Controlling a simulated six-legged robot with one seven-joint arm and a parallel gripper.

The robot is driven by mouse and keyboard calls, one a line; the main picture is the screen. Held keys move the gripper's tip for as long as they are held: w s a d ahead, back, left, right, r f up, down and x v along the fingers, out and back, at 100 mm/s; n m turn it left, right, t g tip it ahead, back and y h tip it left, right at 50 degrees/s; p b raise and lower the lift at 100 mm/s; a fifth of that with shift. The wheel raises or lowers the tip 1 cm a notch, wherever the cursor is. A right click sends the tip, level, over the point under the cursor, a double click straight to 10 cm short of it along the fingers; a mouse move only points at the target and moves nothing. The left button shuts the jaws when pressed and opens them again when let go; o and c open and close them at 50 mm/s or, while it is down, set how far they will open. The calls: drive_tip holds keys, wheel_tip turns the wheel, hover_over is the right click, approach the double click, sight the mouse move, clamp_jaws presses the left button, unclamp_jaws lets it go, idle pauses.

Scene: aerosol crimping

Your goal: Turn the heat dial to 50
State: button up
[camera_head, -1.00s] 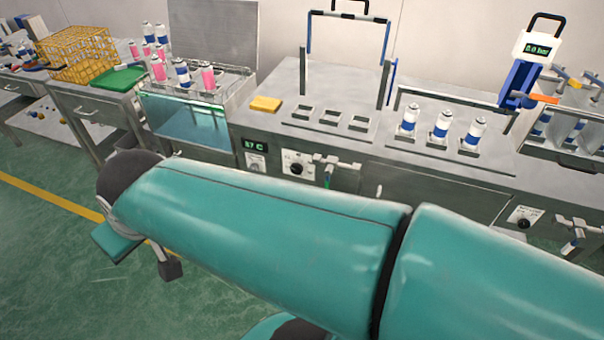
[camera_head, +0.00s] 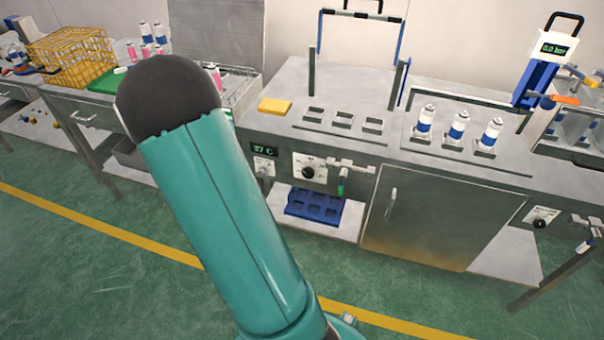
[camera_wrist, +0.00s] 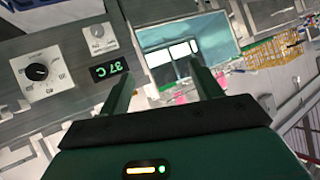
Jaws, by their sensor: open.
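A panel dial with a black knob (camera_head: 309,172) on a white plate sits on the bench front. In the wrist view the black knob (camera_wrist: 38,72) is at the left, its scale marks too small to read. A smaller pale dial (camera_head: 266,166) sits below a green-digit display (camera_head: 263,151); in the wrist view this pale dial (camera_wrist: 97,31) is near the top and the display (camera_wrist: 108,71) reads 37 C. I cannot tell which dial is labelled heat. My gripper (camera_wrist: 163,68) is open and empty, with both dials left of its fingers. The head view does not clearly show it.
A glass-fronted water bath (camera_wrist: 190,50) lies beyond my fingers. Valve piping (camera_head: 345,168) is right of the black knob, above a blue tray (camera_head: 314,206). A cabinet door (camera_head: 415,220) stands further right. A yellow sponge (camera_head: 275,106) and several cans are on top.

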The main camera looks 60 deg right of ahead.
drive_tip(key=s+d+f+m+g+h, duration=0.2)
drive_tip(key=s+d+f+h, duration=0.2)
drive_tip(key=s+d+f, duration=0.4)
drive_tip(key=g+h, duration=0.3)
drive_tip(key=h, duration=0.2)
approach(308, 174)
drive_tip(key=d, duration=0.3)
drive_tip(key=w+d, duration=0.1)
drive_tip(key=d, duration=0.5)
drive_tip(key=shift+w+d, duration=0.2)
drive_tip(key=shift+w, duration=0.05)
drive_tip(key=c, duration=1)
drive_tip(key=shift+o, duration=0.2)
